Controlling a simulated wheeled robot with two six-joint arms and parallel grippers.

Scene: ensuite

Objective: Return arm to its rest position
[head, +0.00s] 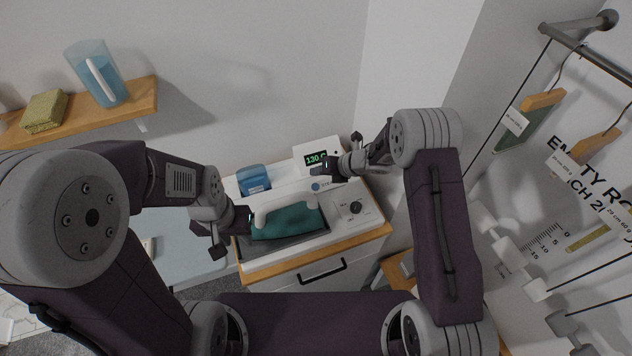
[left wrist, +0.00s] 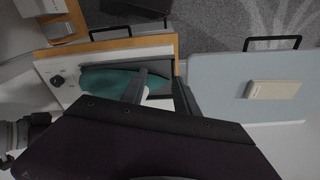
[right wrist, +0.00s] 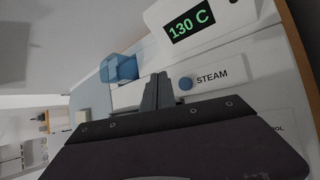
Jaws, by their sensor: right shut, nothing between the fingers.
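My left gripper (head: 232,234) is at the left end of a teal iron (head: 290,222) with a pale handle. In the left wrist view its fingers (left wrist: 160,92) are spread apart near the handle, with the iron (left wrist: 108,80) beyond. My wrist housing hides part of the iron.
A display (head: 316,159) reads 130 C. A blue container (head: 253,179) stands behind the iron, and a dial (head: 355,207) is to its right. A pale blue board (head: 180,236) lies left. A shelf (head: 140,96) holds a jug (head: 97,75) and sponge (head: 45,111). A rail (head: 590,48) hangs at right.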

